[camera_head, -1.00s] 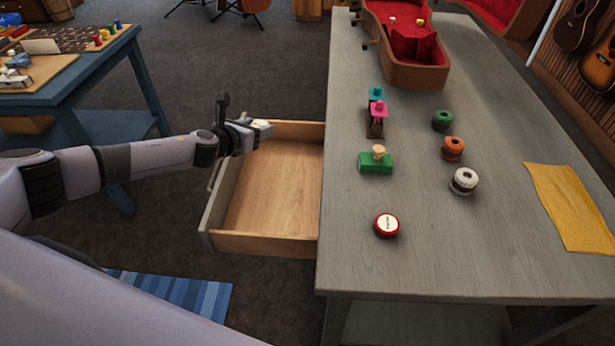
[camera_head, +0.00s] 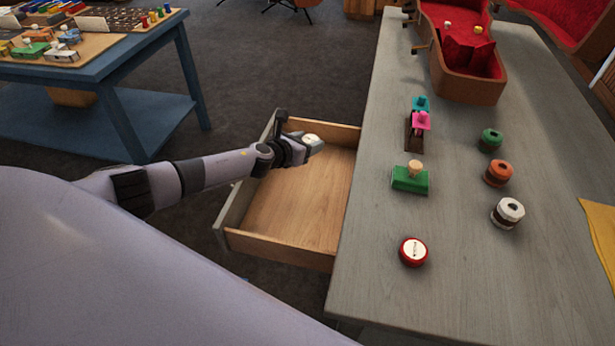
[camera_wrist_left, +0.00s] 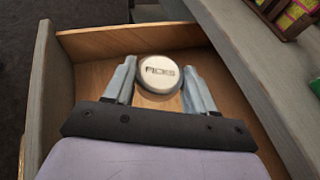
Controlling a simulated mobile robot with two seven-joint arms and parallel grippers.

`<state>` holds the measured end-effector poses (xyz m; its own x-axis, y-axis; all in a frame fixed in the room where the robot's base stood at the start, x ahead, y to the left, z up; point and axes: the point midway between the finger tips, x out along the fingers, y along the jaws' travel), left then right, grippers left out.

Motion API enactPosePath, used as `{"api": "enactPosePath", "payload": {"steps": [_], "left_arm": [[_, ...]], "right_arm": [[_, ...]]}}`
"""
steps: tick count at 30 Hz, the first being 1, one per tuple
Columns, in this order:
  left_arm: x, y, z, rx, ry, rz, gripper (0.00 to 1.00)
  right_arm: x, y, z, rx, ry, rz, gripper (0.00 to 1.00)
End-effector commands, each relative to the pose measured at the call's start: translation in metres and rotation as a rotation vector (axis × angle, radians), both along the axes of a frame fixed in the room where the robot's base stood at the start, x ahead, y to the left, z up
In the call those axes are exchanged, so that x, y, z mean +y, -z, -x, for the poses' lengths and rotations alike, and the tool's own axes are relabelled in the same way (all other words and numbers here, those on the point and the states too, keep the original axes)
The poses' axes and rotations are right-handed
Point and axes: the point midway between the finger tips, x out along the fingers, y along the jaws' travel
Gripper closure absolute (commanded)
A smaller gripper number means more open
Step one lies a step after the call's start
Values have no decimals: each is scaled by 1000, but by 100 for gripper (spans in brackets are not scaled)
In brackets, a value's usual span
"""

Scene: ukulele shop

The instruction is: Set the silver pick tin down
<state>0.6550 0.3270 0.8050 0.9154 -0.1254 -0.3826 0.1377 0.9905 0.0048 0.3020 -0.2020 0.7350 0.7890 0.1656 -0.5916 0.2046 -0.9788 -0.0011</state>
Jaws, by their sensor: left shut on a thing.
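The silver pick tin (camera_wrist_left: 159,74) is round with a pale lid and dark lettering. My left gripper (camera_wrist_left: 158,84) is shut on it, one finger on each side, in the left wrist view. In the head view the tin (camera_head: 312,141) shows small at the tip of my left gripper (camera_head: 308,146). Both are over the far part of the open drawer (camera_head: 285,253). The drawer's wooden floor shows bare; I cannot tell how high the tin is above it. My right gripper is not in view.
The grey table (camera_head: 370,240) stands right of the drawer. On it are a red round tin (camera_head: 413,251), a green block (camera_head: 409,180), several spools and an open red-lined case (camera_head: 468,85). A blue table (camera_head: 130,60) stands at the left. Bare floor lies between.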

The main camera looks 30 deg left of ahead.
Motion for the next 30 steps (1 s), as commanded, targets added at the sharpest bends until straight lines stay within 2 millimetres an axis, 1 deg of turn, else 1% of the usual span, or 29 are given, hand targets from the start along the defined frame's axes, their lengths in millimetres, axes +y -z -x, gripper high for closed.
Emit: {"api": "enactPosePath", "payload": {"steps": [1,6,9,13,20,27,30], "left_arm": [[-1,20,1,2,1,1,74],[-1,50,0,1,0,2,74],[0,63,0,0,0,0,74],[-1,73,0,0,1,1,74],[0,81,0,0,0,-1,74],[-1,111,0,0,1,1,74],[0,119,0,0,0,0,74]], "right_arm": [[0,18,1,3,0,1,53],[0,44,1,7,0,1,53],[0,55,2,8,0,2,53],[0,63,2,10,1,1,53],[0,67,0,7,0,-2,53],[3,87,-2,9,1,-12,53],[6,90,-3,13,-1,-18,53]]}}
